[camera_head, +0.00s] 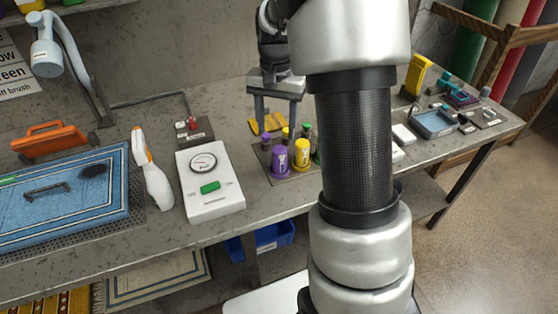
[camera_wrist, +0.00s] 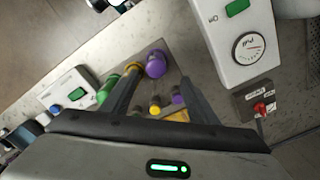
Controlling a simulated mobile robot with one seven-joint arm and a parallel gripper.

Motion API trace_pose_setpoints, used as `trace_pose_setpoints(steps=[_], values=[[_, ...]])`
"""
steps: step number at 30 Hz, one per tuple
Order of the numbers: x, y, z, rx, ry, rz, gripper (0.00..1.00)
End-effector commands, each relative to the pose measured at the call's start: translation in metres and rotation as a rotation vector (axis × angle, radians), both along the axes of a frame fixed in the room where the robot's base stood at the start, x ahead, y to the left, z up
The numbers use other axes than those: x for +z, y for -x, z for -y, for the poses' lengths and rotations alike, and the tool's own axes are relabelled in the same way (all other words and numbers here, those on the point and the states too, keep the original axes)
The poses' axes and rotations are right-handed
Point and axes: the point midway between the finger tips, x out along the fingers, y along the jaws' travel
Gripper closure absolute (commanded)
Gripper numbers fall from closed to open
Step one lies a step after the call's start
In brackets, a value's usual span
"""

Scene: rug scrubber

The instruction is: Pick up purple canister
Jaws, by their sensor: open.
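The purple canister (camera_head: 279,158) stands upright at the front left of a group of containers on a dark mat (camera_head: 293,176) on the workbench. In the wrist view, the purple canister (camera_wrist: 156,64) shows beyond the fingertips, nearly between them. My gripper (camera_head: 276,122) is open and empty, pointing down above and slightly behind the group. In the wrist view my gripper (camera_wrist: 160,80) has its two fingers spread, with nothing held between them.
A yellow canister (camera_head: 303,154) stands close right of the purple one, with a green one (camera_wrist: 107,88) beyond it. Smaller bottles stand behind, including a purple-topped one (camera_wrist: 178,95). A white gauge box (camera_head: 210,183) and spray bottle (camera_head: 152,172) stand left.

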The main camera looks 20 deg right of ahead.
Motion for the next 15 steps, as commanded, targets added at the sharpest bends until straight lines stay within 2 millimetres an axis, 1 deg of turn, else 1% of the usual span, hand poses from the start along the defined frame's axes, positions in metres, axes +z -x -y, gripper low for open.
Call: trace_pose_setpoints(steps=[1,3,6,13,15], values=[[-0.013,0.001,0.000,0.000,-0.001,-0.004,0.46],[-0.027,0.001,0.000,0.001,0.000,-0.004,0.46],[-0.041,0.001,0.000,0.001,0.000,-0.002,0.46],[-0.057,0.001,0.001,0.001,0.000,-0.001,0.46],[-0.065,0.002,0.003,0.000,0.000,-0.002,0.46]])
